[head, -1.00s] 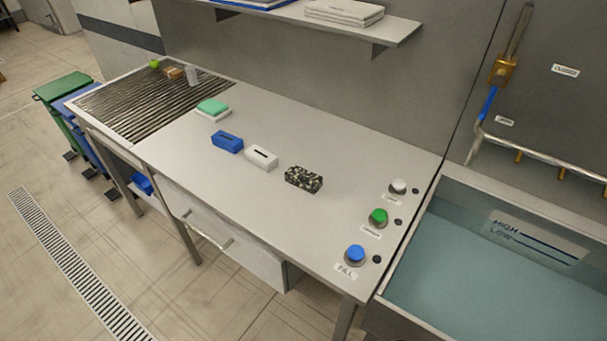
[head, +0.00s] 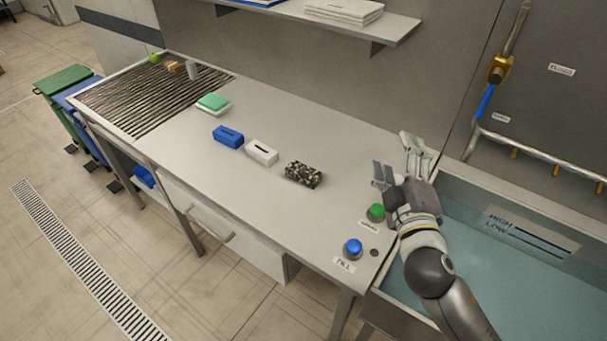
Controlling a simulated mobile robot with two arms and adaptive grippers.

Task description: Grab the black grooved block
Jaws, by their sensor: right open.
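A black block with pale speckles (head: 304,174) lies on the grey worktop (head: 290,225), right of a white block with a dark groove (head: 262,152) and a blue block with a dark groove (head: 228,136). I cannot make out a groove on the black block. My right gripper (head: 397,160) is open and empty above the right end of the worktop. It is right of the black block and apart from it. My left gripper is not in view.
A green button (head: 376,212) and a blue button (head: 353,248) stand near the right gripper. A water tank (head: 520,270) is at the right. A green-topped sponge (head: 212,102) lies farther left. A shelf (head: 330,28) overhangs the back.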

